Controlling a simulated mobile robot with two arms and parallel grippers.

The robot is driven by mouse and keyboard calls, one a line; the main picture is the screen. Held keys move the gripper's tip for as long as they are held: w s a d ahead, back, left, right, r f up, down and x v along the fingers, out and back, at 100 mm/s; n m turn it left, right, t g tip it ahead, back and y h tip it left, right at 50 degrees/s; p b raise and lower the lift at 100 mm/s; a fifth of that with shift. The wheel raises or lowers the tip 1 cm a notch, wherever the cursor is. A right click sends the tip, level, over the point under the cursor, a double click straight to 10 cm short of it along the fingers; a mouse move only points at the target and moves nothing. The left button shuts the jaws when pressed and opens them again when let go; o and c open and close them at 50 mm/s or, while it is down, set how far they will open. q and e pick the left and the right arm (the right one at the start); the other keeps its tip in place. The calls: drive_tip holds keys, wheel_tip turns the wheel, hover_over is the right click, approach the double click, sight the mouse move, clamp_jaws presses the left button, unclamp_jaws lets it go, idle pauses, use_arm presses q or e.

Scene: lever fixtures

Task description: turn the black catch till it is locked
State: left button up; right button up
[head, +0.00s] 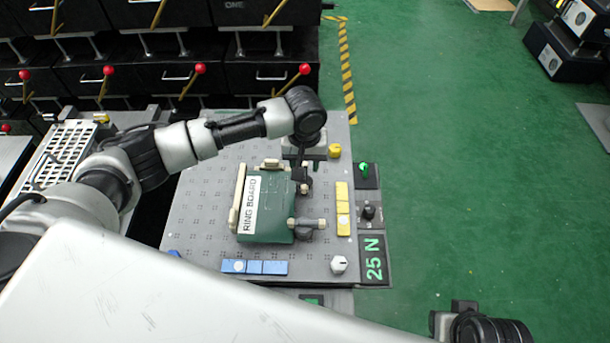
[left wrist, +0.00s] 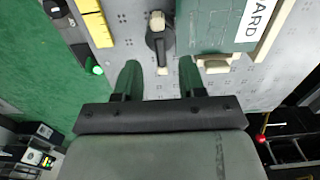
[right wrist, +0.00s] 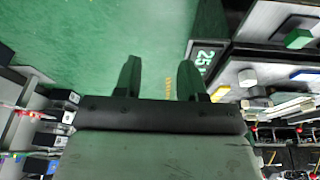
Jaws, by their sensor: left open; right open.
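In the head view the catch (head: 302,173) is partly hidden under my left gripper (head: 304,153), at the right edge of the board (head: 270,208). My left gripper, also in the left wrist view (left wrist: 158,68), is open and empty. Its fingertips point towards the catch, one on either side of its line; I cannot tell the gap in height. My right gripper (right wrist: 158,70) is open and empty over green floor.
Black drawers with red-knobbed levers stand behind.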

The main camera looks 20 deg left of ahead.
use_arm(q)
wheel_tip(320, 180, down, 6)
drive_tip(key=shift+r+b, duration=0.15)
drive_tip(key=shift+b, duration=0.6)
clamp_jaws()
